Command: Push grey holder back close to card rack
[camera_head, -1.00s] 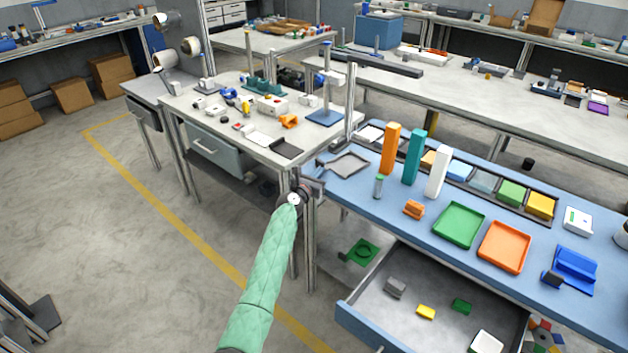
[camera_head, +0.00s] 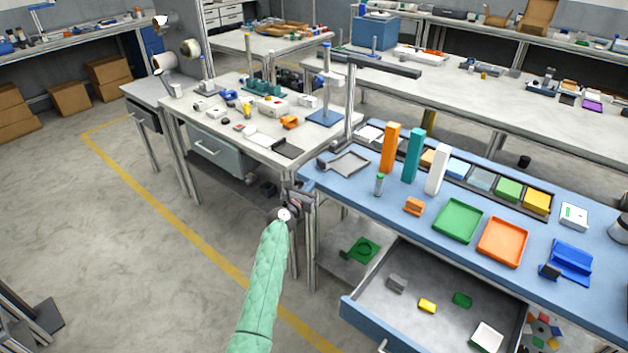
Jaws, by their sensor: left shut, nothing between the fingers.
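A flat grey holder (camera_head: 350,163) with a raised rim lies at the left end of the blue bench. A small dark upright piece (camera_head: 321,163) stands at its left end. A dark rack (camera_head: 487,194) with several coloured pieces runs along the back of the bench; I cannot tell if it is the card rack. The grey holder lies left of it, apart from it. My left gripper (camera_head: 301,197) is shut and empty, just off the bench's left corner, nearer me than the holder and not touching it. My right gripper is out of view.
Orange (camera_head: 390,148), teal (camera_head: 413,156) and white (camera_head: 436,168) blocks stand right of the holder. An open drawer (camera_head: 365,318) juts out below the bench.

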